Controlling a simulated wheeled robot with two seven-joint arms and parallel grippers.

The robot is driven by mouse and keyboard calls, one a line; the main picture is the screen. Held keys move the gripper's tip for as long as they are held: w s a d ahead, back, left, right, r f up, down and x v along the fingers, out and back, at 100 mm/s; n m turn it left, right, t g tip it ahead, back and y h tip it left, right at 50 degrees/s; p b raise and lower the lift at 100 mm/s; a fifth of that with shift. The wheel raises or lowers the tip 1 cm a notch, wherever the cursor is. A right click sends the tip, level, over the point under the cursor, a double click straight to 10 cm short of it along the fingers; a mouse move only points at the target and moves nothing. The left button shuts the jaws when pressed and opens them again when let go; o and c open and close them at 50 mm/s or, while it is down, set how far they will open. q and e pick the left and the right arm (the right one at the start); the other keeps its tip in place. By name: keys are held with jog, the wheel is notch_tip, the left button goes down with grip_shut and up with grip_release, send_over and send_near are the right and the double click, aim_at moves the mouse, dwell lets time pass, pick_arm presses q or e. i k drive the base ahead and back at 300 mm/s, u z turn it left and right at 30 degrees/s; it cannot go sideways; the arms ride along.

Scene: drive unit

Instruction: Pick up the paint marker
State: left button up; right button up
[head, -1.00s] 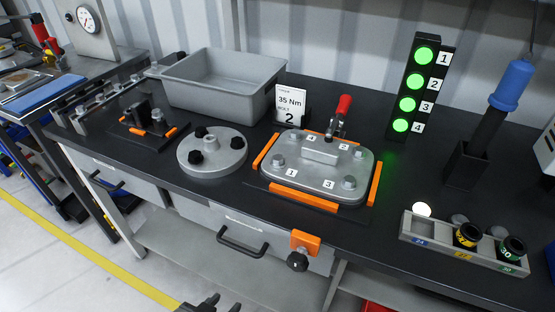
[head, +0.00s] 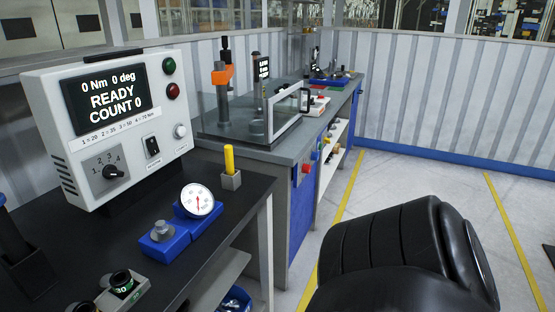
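A yellow stick that looks like the paint marker (head: 229,158) stands upright in a small grey square holder (head: 231,180). The holder is near the right edge of the black bench, behind the round dial gauge. The marker's lower end is hidden in the holder. A large black link of my own arm fills the lower right of the head view. Neither of my grippers shows.
A white control box (head: 108,125) reading READY stands left of the marker. A blue block with a dial gauge (head: 197,201) sits in front of it. A socket tray (head: 122,290) is nearer. A grey bench (head: 290,145) stands beyond; open floor lies right.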

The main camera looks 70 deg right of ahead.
aim_at(228, 150)
jog(key=z, duration=3.35)
jog(key=i, duration=1.35)
jog(key=u, duration=3.3)
jog(key=i, duration=0.55)
jog(key=z, duration=0.1)
